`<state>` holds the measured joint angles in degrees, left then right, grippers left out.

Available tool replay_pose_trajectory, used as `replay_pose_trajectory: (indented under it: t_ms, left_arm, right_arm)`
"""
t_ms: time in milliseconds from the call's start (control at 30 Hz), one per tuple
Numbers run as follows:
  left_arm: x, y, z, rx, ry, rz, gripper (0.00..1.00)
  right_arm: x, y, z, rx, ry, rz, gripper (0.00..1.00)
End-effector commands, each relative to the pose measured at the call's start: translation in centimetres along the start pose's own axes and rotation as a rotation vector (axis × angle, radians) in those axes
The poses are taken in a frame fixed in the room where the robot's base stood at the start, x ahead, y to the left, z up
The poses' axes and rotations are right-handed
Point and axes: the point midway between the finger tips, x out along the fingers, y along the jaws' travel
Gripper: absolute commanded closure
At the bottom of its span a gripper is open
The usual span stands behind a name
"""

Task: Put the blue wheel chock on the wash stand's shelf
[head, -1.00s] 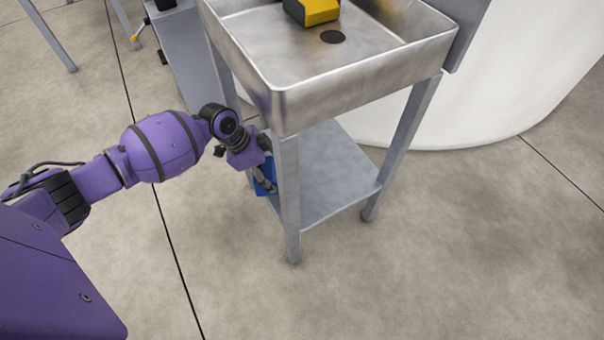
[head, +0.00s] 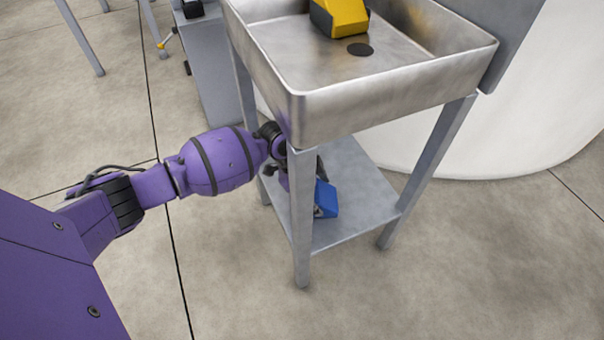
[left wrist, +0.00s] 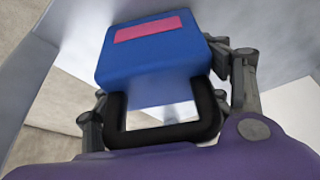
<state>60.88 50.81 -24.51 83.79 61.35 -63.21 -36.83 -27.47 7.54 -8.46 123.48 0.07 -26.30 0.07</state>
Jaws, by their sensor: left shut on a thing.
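The blue wheel chock (head: 328,199) shows in the head view just right of the wash stand's front left leg, over the lower shelf (head: 350,222). My left gripper (head: 318,188) is shut on it; the leg partly hides the fingers. In the left wrist view the chock (left wrist: 150,55) has a pink patch on its face and a black handle loop (left wrist: 165,135) between the fingers. I cannot tell whether the chock touches the shelf. The wash stand (head: 360,110) has a steel basin above the shelf. My right gripper is not in view.
A yellow and black object (head: 340,15) lies in the basin beside a dark round drain (head: 360,49). The stand's front left leg (head: 301,220) is close to my arm. The rest of the shelf is bare. A grey cabinet (head: 212,70) stands behind left.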

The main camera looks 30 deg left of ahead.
Motion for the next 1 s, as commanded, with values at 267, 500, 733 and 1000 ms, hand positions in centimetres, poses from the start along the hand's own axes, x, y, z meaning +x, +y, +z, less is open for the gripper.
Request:
replay_pose_trajectory:
  t_ms: [267,500,733,1000]
  left_arm:
    - [0.1,-0.1,-0.1,0.002,0.003,-0.002,0.18]
    - [0.1,-0.1,-0.1,0.002,0.003,-0.002,0.11]
    - [-0.2,-0.2,-0.3,0.003,0.004,-0.003,0.11]
    - [-3.8,-0.2,-0.4,0.003,0.005,-0.006,0.11]
  right_arm:
    - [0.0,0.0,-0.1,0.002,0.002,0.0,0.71]
    - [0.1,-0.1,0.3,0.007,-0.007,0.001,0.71]
    - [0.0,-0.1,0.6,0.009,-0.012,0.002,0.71]
    - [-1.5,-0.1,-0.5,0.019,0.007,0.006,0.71]
